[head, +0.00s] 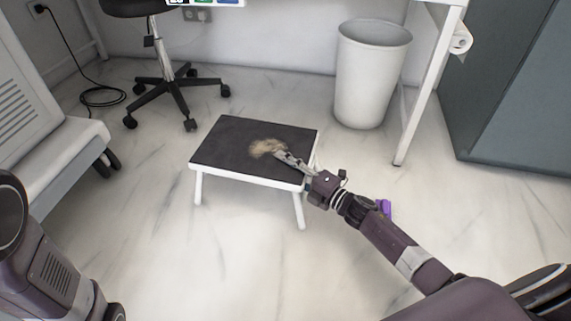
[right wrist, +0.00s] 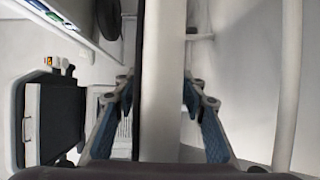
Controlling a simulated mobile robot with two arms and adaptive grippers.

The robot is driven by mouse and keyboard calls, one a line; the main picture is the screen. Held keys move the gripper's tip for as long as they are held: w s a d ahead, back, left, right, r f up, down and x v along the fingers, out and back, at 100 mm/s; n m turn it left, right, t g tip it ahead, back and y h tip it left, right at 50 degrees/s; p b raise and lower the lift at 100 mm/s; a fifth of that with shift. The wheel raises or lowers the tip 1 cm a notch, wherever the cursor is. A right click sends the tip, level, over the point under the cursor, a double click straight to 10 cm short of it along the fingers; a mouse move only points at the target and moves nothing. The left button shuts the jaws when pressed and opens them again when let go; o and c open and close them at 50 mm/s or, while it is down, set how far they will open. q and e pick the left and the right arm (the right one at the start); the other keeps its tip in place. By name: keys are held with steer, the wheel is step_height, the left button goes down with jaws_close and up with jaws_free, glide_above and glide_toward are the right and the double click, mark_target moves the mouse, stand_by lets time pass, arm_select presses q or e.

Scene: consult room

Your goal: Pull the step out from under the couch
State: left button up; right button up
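The step (head: 232,145), a low stool with a dark top and white frame and legs, stands upright on the open floor in the middle of the head view. A tan, fuzzy patch (head: 266,148) shows on its top. My right gripper (head: 290,162) is at its right front edge, one finger over the top. In the right wrist view the step's white rim (right wrist: 163,80) runs between the two fingers (right wrist: 160,95), which appear closed on it. A white wheeled piece of furniture (head: 85,132), perhaps the couch, stands apart at left. My left gripper is out of view.
A white bin (head: 370,85) stands behind the step to the right, by a white table leg (head: 425,95). A wheeled stool base (head: 170,85) is behind left. A grey cabinet (head: 520,90) is at far right. The floor in front of the step is clear.

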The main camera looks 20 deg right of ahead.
steer(key=shift+o, duration=0.2)
steer(key=shift+d, duration=0.1)
steer(key=shift+s+d, duration=0.2)
steer(key=v, duration=1.1)
steer(key=shift+s, duration=0.2)
